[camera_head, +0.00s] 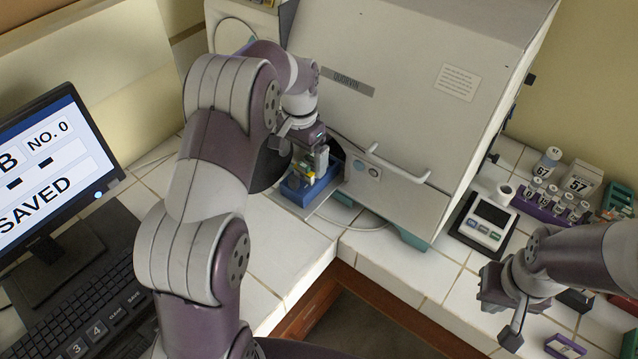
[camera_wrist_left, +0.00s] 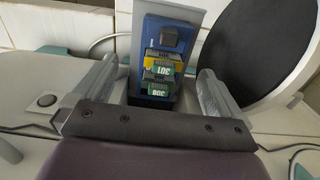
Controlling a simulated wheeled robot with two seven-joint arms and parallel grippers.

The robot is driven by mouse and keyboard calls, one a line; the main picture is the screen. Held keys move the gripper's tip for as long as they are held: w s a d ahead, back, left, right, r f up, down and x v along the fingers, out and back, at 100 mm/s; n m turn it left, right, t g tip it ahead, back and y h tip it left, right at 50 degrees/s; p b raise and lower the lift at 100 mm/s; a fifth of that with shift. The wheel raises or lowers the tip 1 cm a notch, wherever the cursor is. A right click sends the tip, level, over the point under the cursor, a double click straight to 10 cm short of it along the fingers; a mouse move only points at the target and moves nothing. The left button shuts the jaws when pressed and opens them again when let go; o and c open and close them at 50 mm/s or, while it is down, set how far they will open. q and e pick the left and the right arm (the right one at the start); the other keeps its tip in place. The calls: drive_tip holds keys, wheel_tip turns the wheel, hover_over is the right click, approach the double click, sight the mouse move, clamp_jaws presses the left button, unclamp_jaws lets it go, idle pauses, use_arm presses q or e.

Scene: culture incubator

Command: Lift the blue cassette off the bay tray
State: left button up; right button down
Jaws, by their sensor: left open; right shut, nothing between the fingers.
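The blue cassette (camera_head: 297,192) sits on the bay tray (camera_head: 313,208) at the incubator's opening. In the left wrist view the blue cassette (camera_wrist_left: 155,30) has a dark square knob at one end and yellow and green labelled blocks in it, and the grey tray (camera_wrist_left: 192,14) shows around it. My left gripper (camera_head: 312,160) is open just above the cassette; its fingers (camera_wrist_left: 158,72) stand wide on both sides, with a gap to the cassette visible. My right gripper (camera_head: 503,312) is shut and empty over the right counter.
The incubator (camera_head: 400,110) rises behind the tray, with a handle (camera_head: 400,165) to the right and a round dark door (camera_wrist_left: 262,50) close beside the left gripper. A monitor (camera_head: 50,160) and keyboard stand at left. A scale (camera_head: 484,222) and racked vials are at right.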

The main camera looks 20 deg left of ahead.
sight(302, 180)
use_arm(q)
drive_tip(key=f+p, duration=0.1)
drive_tip(key=f, duration=0.4)
drive_tip(key=f+p, duration=0.1)
drive_tip(key=f, duration=0.2)
drive_tip(key=shift+w+a+f+p, duration=0.15)
drive_tip(key=shift+w+a+p, duration=0.1)
drive_tip(key=shift+w+p, duration=0.05)
drive_tip(key=shift+w+f, duration=0.1)
drive_tip(key=shift+f, duration=0.4)
drive_tip(key=shift+r, duration=0.1)
drive_tip(key=c, duration=0.9)
use_arm(e)
drive_tip(key=shift+w+r, duration=0.1)
drive_tip(key=shift+r, duration=0.4)
